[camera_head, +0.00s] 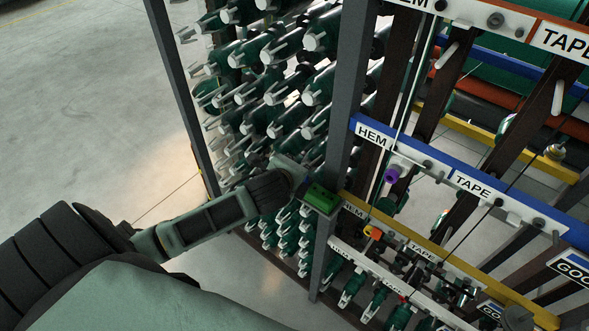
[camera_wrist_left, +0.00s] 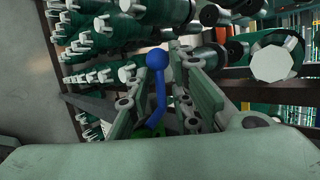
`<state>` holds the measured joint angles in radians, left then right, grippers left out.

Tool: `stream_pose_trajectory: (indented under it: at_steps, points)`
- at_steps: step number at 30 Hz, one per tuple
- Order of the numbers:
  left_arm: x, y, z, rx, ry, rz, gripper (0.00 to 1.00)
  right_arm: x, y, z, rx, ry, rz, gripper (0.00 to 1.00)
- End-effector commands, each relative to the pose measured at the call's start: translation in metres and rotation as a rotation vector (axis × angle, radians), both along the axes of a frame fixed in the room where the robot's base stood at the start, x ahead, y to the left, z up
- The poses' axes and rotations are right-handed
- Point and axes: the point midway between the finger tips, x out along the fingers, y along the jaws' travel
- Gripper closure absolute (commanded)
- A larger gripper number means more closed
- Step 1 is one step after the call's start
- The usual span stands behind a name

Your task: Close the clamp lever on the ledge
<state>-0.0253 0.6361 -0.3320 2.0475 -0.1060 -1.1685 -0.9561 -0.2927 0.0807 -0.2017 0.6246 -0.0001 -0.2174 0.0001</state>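The clamp lever (camera_wrist_left: 160,92) is a blue rod with a round ball end, standing roughly upright in the left wrist view. Its foot meets a green base (camera_wrist_left: 150,131), mostly hidden behind my wrist. In the head view a green block (camera_head: 322,198) sits on a small ledge by the grey upright; the lever is hard to make out there. My left gripper (camera_head: 292,172) is beside that block. In the left wrist view its fingers (camera_wrist_left: 157,75) are spread on both sides of the lever, with gaps visible. My right gripper is not in view.
A rack of green spindles with pale tips (camera_head: 270,75) stands close behind my left gripper. A grey upright post (camera_head: 345,100) rises by the block. Labelled blue (camera_head: 420,158) and yellow (camera_head: 440,255) rails run to the right. The floor (camera_head: 80,110) at left is clear.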

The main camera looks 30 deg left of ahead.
Motion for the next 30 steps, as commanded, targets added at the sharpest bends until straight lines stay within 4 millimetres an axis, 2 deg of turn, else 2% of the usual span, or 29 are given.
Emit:
stream_pose_trajectory:
  at_steps: [6,16,24,30]
  points:
    - [0.001,0.000,0.001,0.001,-0.003,0.000,1.00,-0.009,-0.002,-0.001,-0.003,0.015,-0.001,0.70]
    - [0.001,0.000,0.002,0.001,-0.005,0.002,1.00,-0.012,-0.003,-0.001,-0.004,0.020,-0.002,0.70]
    - [-0.003,-0.001,0.002,0.000,-0.005,0.122,1.00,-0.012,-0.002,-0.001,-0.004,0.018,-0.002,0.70]
    - [-0.003,-0.001,0.003,0.002,-0.006,0.130,1.00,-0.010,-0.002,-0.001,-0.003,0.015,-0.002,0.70]
